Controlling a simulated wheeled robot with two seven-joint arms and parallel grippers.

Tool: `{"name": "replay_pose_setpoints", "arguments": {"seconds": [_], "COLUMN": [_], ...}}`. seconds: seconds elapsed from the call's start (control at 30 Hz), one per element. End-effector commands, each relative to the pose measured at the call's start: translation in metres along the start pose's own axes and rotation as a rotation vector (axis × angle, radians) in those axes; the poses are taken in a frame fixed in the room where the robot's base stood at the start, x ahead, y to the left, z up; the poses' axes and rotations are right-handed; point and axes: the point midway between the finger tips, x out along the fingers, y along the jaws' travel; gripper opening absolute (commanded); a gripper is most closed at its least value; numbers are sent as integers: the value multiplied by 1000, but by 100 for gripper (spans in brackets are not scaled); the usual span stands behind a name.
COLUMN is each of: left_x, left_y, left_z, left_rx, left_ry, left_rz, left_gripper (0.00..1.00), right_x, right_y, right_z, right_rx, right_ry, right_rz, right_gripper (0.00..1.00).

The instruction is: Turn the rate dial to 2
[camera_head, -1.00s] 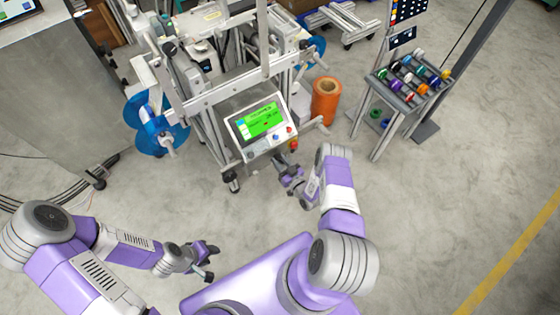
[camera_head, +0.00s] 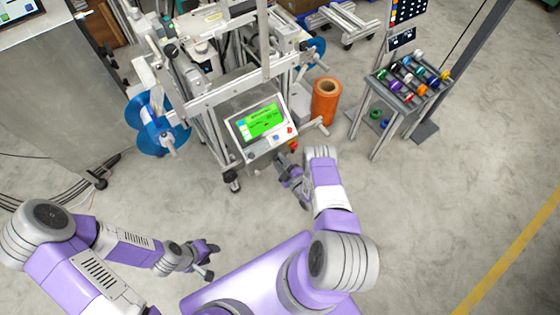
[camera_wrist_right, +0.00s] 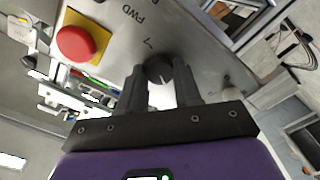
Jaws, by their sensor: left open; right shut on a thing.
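The rate dial is a small dark round knob (camera_wrist_right: 158,66) on the grey control panel in the right wrist view. A light pointer line shows on its face, but I cannot read which number it points to. My right gripper (camera_wrist_right: 160,82) has its two dark fingers on either side of the knob, shut on it. In the head view, my right gripper (camera_head: 284,167) is at the lower right of the panel box with the green screen (camera_head: 262,121); the dial itself is hidden or too small there. My left gripper (camera_head: 211,261) is open and empty, low over the floor, away from the machine.
A red mushroom button (camera_wrist_right: 76,43) on a yellow plate sits left of the dial, beside an "FWD" label. An orange roll (camera_head: 326,100) stands right of the machine. A rack of coloured spools (camera_head: 409,80) stands further right. Floor between is clear.

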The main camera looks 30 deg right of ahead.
Motion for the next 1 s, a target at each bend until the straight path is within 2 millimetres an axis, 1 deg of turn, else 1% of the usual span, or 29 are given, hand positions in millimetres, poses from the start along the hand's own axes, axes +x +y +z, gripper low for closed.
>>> {"name": "replay_pose_setpoints", "arguments": {"seconds": [0.7, 1.0], "left_x": [-10, -11], "left_y": [4, 4], "left_z": [0, 0], "left_rx": [0, 0], "left_ry": [0, 0], "left_rz": [0, 0], "left_gripper": [43, 43], "right_x": [-1, -2], "right_y": [-1, -1], "right_z": [1, 2], "right_rx": [-679, -916], "right_ry": [-3, -3], "right_rz": [-4, -4], "right_gripper": [3, 3]}}
